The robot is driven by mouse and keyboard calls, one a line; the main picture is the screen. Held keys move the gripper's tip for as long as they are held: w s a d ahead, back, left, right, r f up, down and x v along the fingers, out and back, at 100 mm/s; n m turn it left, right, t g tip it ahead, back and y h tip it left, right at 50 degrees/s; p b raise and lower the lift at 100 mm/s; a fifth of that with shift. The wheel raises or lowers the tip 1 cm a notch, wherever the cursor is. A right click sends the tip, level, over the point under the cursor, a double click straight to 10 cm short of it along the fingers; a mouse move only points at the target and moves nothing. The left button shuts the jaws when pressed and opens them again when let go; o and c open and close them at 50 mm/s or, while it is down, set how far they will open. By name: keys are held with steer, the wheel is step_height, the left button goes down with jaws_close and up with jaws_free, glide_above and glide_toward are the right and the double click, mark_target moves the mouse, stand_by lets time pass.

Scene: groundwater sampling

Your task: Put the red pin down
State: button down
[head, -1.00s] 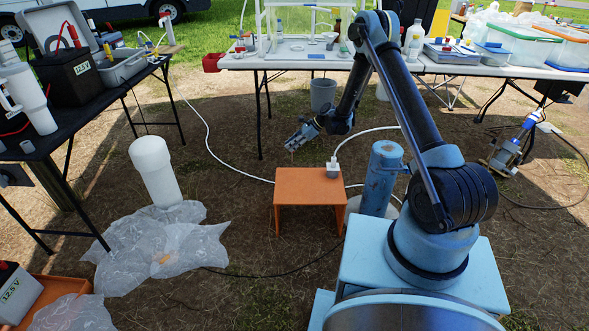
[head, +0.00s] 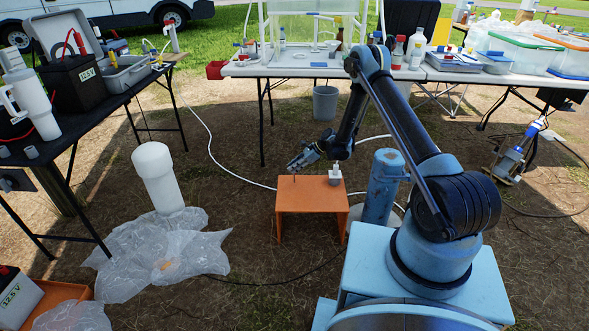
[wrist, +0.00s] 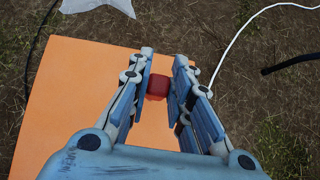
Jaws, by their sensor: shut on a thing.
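The red pin (wrist: 158,86) shows between my fingertips in the wrist view as a small dark-red head. My gripper (wrist: 162,82) is shut on it, with the two blue fingers on either side. The lower part of the pin is hidden in the wrist view. In the head view my gripper (head: 294,165) hangs low over the left back part of the orange stool (head: 312,207). A thin dark tip shows below the fingers there, close to the stool top. I cannot tell whether it touches.
A white fitting (head: 335,176) stands on the stool's right back part. A blue cylinder (head: 384,188) stands right of the stool. A white cylinder (head: 158,178) and clear plastic sheeting (head: 160,255) are to the left. Cables and a white hose cross the ground. The stool's front top is bare.

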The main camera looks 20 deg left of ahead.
steer(key=shift+f, duration=0.55)
steer(key=c, duration=1.5)
jaws_free()
steer(key=shift+o, duration=0.2)
